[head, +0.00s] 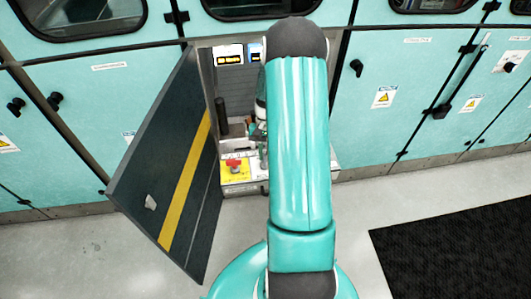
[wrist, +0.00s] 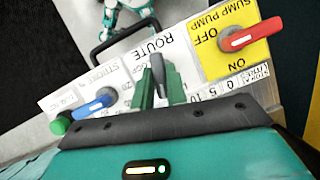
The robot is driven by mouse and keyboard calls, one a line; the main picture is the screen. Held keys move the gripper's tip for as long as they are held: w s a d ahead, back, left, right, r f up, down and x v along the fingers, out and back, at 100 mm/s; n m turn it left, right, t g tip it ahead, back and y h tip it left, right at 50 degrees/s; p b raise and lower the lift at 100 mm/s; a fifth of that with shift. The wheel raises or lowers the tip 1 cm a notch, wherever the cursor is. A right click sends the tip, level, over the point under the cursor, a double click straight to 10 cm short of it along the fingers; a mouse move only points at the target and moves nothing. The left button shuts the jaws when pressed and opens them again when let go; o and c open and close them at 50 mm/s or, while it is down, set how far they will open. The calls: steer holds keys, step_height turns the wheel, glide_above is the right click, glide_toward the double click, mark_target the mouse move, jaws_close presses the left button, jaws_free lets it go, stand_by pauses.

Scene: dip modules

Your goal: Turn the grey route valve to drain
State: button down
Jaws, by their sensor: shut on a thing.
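The grey route valve (wrist: 155,66) shows in the wrist view as a dark grey lever on a white panel, beside the upside-down word ROUTE. My gripper (wrist: 161,80) has its two green fingers either side of the lever and is shut on it. The lever stands roughly upright in the picture. Its base and part of the position lettering around it are hidden by the fingers, so I cannot read which position it points to. In the head view my arm covers the valve.
A red sump pump handle (wrist: 252,35) on a yellow plate is close on the right. A blue stroke handle (wrist: 94,108) and a green knob (wrist: 61,125) are on the left. In the head view an open cabinet door (head: 165,175) stands left of my arm.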

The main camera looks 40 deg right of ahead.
steer(key=shift+w+n+g+h, duration=0.1)
steer(key=shift+n+g+h, duration=0.25)
steer(key=shift+n, duration=0.95)
steer(key=c, duration=1.4)
jaws_free()
steer(key=shift+r, duration=0.1)
steer(key=v, duration=1.3)
steer(key=shift+w+r, duration=0.15)
steer(key=shift+r, duration=0.15)
steer(key=shift+a, duration=0.1)
